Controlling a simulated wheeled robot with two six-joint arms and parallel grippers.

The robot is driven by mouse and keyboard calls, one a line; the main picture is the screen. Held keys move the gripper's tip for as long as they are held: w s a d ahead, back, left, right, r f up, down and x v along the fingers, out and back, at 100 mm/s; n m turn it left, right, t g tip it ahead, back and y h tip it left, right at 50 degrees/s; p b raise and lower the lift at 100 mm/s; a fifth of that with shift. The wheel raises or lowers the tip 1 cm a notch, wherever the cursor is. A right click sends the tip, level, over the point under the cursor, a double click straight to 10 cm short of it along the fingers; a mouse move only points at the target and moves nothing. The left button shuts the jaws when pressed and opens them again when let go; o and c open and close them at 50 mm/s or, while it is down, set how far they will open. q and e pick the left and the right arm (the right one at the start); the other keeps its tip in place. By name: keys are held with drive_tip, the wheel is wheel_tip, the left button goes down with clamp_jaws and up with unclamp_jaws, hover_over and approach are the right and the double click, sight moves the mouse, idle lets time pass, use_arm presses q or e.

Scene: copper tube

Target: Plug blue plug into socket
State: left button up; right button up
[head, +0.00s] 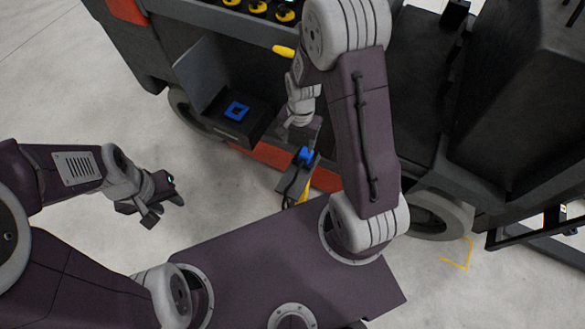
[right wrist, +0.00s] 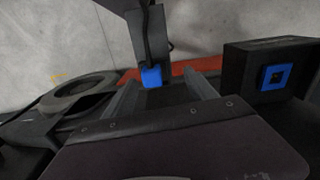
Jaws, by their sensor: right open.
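The blue plug (head: 305,156) sits at the top of a dark holder with a black cable. In the right wrist view the plug (right wrist: 152,77) shows between the open fingertips of my right gripper (right wrist: 162,82), nearer the left finger; I cannot tell whether they touch it. In the head view my right gripper (head: 303,136) is just above the plug, its fingers partly hidden. The blue square socket (head: 237,111) is on a black box left of the plug; it also shows at the right of the right wrist view (right wrist: 276,77). My left gripper (head: 163,207) is open, empty and away from both.
A dark cart (head: 425,85) with a red-orange lower edge (head: 265,155) holds the socket box (head: 243,130). A raised dark panel (head: 203,70) stands behind the box. Yellow-black round parts (head: 257,8) line the cart's top. Pale floor (head: 80,100) is clear at the left.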

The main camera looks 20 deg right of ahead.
sight(306, 153)
drive_tip(key=d, duration=0.1)
drive_tip(key=d+m, duration=0.1)
drive_tip(key=d, duration=0.1)
drive_tip(key=shift+w+d+f, duration=0.1)
drive_tip(key=shift+d+f, duration=0.2)
drive_tip(key=shift+f, duration=0.1)
drive_tip(key=shift+w+d+f, duration=0.1)
drive_tip(key=shift+w+d, duration=0.05)
drive_tip(key=shift+d, duration=0.1)
drive_tip(key=shift+s+a, duration=0.25)
drive_tip(key=shift+a, duration=0.05)
wheel_tip(306, 153, down, 3)
drive_tip(key=shift+w+f+b, duration=0.1)
drive_tip(key=shift+b, duration=0.2)
drive_tip(key=shift+w+d+f, duration=0.1)
drive_tip(key=shift+f, duration=0.15)
use_arm(q)
drive_tip(key=shift+w+d+f, duration=0.25)
drive_tip(key=shift+w+d, duration=0.15)
drive_tip(key=shift+d, duration=0.15)
use_arm(e)
drive_tip(key=shift+r, duration=0.1)
